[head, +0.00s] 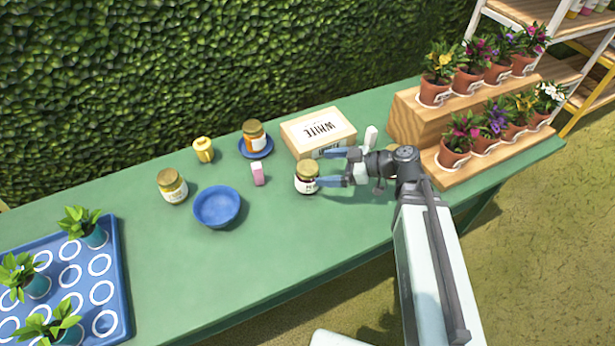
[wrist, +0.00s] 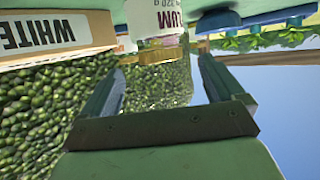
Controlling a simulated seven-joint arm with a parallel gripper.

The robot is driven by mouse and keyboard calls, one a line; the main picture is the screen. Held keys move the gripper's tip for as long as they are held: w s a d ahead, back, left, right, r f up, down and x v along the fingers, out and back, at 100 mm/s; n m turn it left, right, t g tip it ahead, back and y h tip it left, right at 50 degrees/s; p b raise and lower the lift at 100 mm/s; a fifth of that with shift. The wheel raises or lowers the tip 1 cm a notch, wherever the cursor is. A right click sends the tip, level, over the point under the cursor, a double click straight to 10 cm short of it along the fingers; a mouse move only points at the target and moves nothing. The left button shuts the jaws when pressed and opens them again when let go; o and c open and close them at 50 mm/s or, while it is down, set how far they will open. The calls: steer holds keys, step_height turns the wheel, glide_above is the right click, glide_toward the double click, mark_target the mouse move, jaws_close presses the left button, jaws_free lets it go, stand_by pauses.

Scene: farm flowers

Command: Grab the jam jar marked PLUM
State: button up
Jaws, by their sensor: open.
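A dark jam jar (head: 307,184) with a gold lid stands upright on the green table. Its white label is too small to read in the head view. In the wrist view a jar (wrist: 158,18) shows a label with the letters "LUM", its first letter cut off. My gripper (head: 324,167) is to the right of the jar, with its blue fingers spread and pointing left towards it. In the wrist view my gripper (wrist: 160,67) is open and empty, and the jar appears between and just beyond the fingertips. I cannot tell whether a finger touches it.
A wooden box (head: 290,135) marked WHITE is close behind the fingers. A flower stand (head: 410,112) is right. The front table is clear.

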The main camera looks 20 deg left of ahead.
mark_target(302, 169)
steer(key=shift+x, duration=4.4)
steer(key=shift+c, duration=0.2)
steer(key=c, duration=1.4)
